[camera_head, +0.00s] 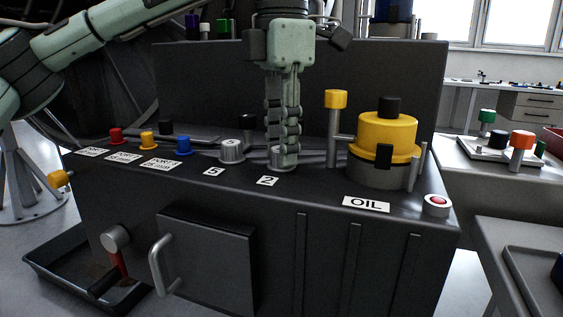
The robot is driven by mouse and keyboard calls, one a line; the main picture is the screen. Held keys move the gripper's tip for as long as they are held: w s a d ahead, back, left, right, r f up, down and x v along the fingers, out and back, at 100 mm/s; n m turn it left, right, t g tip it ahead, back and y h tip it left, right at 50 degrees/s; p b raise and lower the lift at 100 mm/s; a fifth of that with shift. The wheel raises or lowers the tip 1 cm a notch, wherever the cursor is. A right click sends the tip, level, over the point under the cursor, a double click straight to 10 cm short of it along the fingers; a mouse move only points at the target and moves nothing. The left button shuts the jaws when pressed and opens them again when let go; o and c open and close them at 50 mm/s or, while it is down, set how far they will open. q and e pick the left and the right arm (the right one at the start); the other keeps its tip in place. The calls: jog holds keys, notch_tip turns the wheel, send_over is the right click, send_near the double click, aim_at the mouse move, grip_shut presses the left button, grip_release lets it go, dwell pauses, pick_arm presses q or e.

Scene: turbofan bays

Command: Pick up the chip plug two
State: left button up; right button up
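My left gripper (284,158) points straight down over the dark console, right behind the label "2" (267,181). A grey metal chip plug (273,154) sits at that spot, mostly hidden by the gripper's fingers. The fingertips overlap the plug in this view. The fingers are seen nearly edge-on, so I cannot tell whether they are closed on it or only around it. My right gripper is not in view.
A yellow oil unit (384,135) with a black cap and a yellow-topped post (336,99) stand close to the right of the gripper. Red, yellow and blue plugs (183,145) line the left. A tall dark back panel (200,85) rises behind.

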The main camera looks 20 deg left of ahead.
pick_arm(q)
grip_shut()
jog(key=shift+r, duration=0.1)
jog(key=shift+r, duration=0.55)
notch_tip(320, 180, up, 3)
jog(key=shift+f, duration=0.15)
jog(key=s+a+r+p, duration=0.3)
jog(key=s+a+r, duration=0.4)
jog(key=s+a, duration=0.1)
jog(key=shift+s+p, duration=0.3)
jog(key=shift+s, duration=0.05)
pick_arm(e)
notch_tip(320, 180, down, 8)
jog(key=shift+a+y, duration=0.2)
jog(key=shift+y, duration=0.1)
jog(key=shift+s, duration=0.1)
